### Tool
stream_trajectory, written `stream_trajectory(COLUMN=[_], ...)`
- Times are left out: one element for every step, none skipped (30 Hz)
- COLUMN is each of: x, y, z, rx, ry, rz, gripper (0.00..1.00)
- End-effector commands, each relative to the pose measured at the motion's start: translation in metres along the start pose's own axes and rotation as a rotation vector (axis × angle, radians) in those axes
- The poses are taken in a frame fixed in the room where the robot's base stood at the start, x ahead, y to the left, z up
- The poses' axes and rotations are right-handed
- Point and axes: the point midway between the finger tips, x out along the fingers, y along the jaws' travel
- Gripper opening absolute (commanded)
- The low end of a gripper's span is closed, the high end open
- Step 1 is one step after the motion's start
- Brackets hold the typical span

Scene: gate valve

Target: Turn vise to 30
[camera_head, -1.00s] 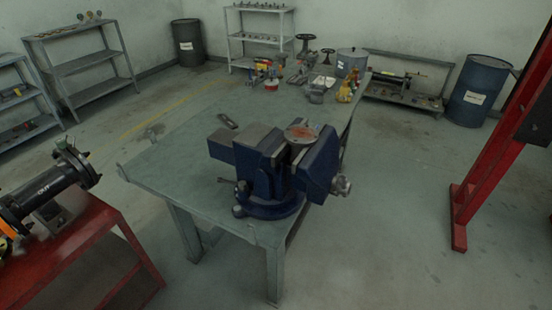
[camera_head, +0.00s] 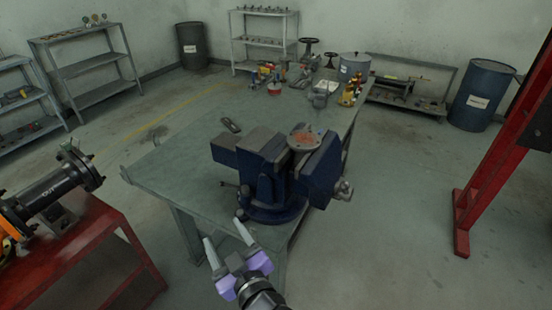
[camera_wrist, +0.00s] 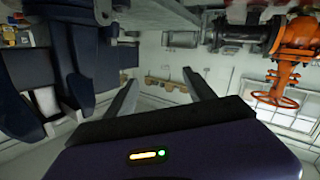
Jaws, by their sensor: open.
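The dark blue vise (camera_head: 268,178) stands on the near corner of the grey-green workbench (camera_head: 185,150). A round rusty flange (camera_head: 304,139) sits at the top of its jaws. The vise's screw end (camera_head: 343,189) is at its right side. My gripper (camera_head: 224,232) is open and empty, in front of and below the vise's base, near the bench's front edge. It touches nothing that I can see. In the wrist view my two fingers (camera_wrist: 162,95) are spread apart, with dark blue blocks, likely the vise (camera_wrist: 75,60), at the upper left. The view looks upside down.
A red stand with a black pipe piece (camera_head: 50,190) is at the left. A red post (camera_head: 475,190) stands at the right. Several tools and valves (camera_head: 300,78) crowd the bench's far end. An orange valve (camera_wrist: 290,55) shows in the wrist view.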

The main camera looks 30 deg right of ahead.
Motion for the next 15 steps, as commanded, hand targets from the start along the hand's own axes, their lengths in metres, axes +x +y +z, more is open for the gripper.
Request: stream_trajectory(x=[0.02,0.03,0.043,0.052,0.06,0.07,0.076,0.082,0.087,0.09,0.092,0.093,0.092,0.09,0.085], y=[0.003,0.006,0.011,0.016,0.021,0.029,0.035,0.041,0.05,0.058,0.065,0.076,0.084,0.092,0.101], z=[-0.013,-0.018,-0.026,-0.031,-0.037,-0.045,-0.052,-0.058,-0.066,-0.072,-0.078,-0.085,-0.089,-0.09,-0.09], rx=[-0.001,0.0,0.004,0.008,0.014,0.023,0.032,0.041,0.056,0.069,0.084,0.105,0.121,0.137,0.156], ry=[-0.008,-0.017,-0.029,-0.038,-0.047,-0.056,-0.062,-0.067,-0.073,-0.075,-0.077,-0.078,-0.079,-0.078,-0.077], rz=[0.042,0.072,0.115,0.15,0.188,0.241,0.282,0.324,0.384,0.431,0.481,0.553,0.607,0.658,0.722], gripper=[0.63,0.63,0.63,0.63,0.63,0.63,0.63,0.63,0.63,0.63,0.63,0.63,0.63,0.63,0.63])
